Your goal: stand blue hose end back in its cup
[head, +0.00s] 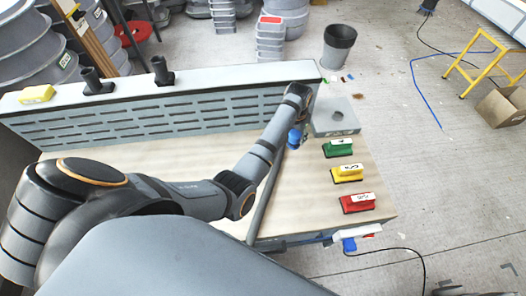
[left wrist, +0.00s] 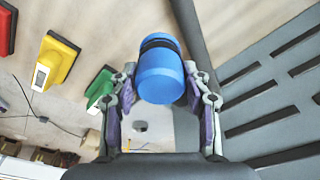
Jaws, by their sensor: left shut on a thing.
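The blue hose end (head: 293,139) is a short blue cylinder with a dark band, on a grey hose (head: 263,198) that runs back to the bench's near edge. My left gripper (head: 301,135) is shut on it; in the left wrist view the blue end (left wrist: 160,80) sits between the two fingers. The grey block with a round hole (head: 337,116), which looks like the cup, stands at the bench's far right corner. Its hole also shows in the left wrist view (left wrist: 140,127), beyond the blue end. The hose end is outside the hole, to its left. My right gripper is not in view.
Green (head: 338,148), yellow (head: 347,173) and red (head: 358,202) labelled blocks stand in a row along the bench's right side. A slotted grey panel (head: 150,115) runs along the back. The wooden bench top (head: 315,210) is clear between hose and blocks.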

